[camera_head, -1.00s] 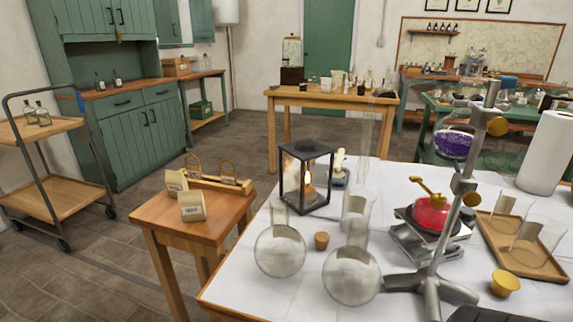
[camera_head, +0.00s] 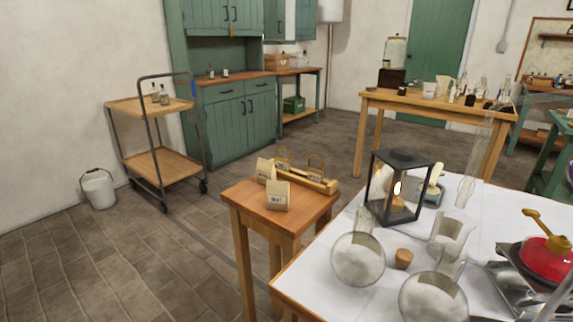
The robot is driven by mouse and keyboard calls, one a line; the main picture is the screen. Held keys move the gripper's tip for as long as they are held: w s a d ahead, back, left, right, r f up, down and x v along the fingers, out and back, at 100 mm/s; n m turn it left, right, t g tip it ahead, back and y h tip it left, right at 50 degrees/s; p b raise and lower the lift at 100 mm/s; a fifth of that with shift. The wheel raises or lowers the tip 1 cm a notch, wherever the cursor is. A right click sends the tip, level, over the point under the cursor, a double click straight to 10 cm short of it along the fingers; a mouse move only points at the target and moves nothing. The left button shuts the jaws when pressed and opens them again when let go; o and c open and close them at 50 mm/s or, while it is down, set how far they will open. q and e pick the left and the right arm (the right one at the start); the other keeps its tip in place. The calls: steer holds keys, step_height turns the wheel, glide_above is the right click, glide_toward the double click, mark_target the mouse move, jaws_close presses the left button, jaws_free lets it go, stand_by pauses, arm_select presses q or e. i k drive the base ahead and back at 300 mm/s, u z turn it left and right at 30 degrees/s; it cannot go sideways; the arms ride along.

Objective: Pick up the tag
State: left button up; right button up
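I cannot tell for sure which thing is the tag. A small orange-yellow piece (camera_head: 232,32) hangs below the handles of the green cabinet's upper doors (camera_head: 212,15). A small blue piece (camera_head: 194,88) shows at the handle of the wheeled cart. Both are too small to make out. Paper bags with printed labels, among them a front one (camera_head: 278,195), stand on the small wooden table (camera_head: 240,192) beside a wooden rack (camera_head: 318,181). Neither of my grippers is in view.
A white work table (camera_head: 320,275) at the front right bears a black lantern (camera_head: 397,187), round glass flasks (camera_head: 358,260) and a cork (camera_head: 404,258). The wheeled cart (camera_head: 160,165) and a white bucket (camera_head: 99,188) stand at the left. The tiled floor (camera_head: 130,260) at the front left is clear.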

mark_target(282, 164)
steer(key=u, duration=1.75)
steer(key=i, duration=1.1)
steer(key=z, duration=3.15)
